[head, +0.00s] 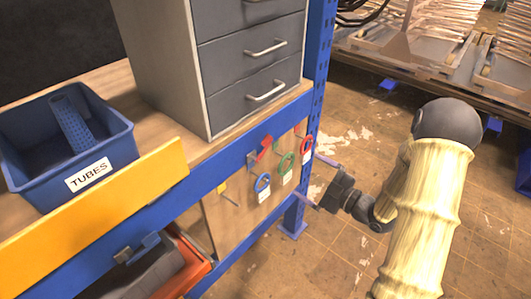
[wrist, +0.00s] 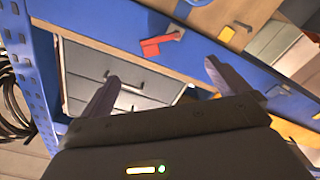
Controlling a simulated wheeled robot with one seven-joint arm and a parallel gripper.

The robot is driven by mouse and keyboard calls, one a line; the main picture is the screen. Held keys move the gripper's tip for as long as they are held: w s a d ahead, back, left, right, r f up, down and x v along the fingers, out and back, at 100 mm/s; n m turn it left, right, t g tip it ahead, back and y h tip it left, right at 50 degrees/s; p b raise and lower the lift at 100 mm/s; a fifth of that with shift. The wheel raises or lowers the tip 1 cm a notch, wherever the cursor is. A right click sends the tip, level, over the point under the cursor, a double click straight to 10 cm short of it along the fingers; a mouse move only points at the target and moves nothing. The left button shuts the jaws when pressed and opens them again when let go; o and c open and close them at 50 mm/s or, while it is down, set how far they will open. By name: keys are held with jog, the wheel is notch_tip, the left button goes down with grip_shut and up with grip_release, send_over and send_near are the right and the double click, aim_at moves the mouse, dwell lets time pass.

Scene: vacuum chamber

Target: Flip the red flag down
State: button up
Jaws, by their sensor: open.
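The red flag (head: 264,147) is a small red piece by a grey bracket on the blue beam at the bench's front. It slants upward to the right in the head view. In the wrist view the red flag (wrist: 155,46) shows beyond my fingers, at the beam, with its grey bracket beside it. My gripper (head: 307,175) is open and empty, to the right of the flag and apart from it, near the hanging rings. In the wrist view my gripper (wrist: 161,71) has its two fingers spread wide, with nothing between them.
Blue (head: 262,183), green (head: 285,161) and red (head: 306,144) rings with white tags hang on a wooden panel below the beam. A yellow piece (head: 222,187) sits left of them. A grey drawer cabinet (head: 250,60) and blue TUBES bin (head: 120,150) stand on the bench.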

aim_at(265, 150)
jog(key=shift+a, duration=0.15)
jog(key=p+x, duration=0.3)
jog(key=x, duration=1.4)
jog(key=shift+w+a+p, duration=0.1)
jog(key=shift+w+p, duration=0.1)
jog(key=shift+p, duration=0.1)
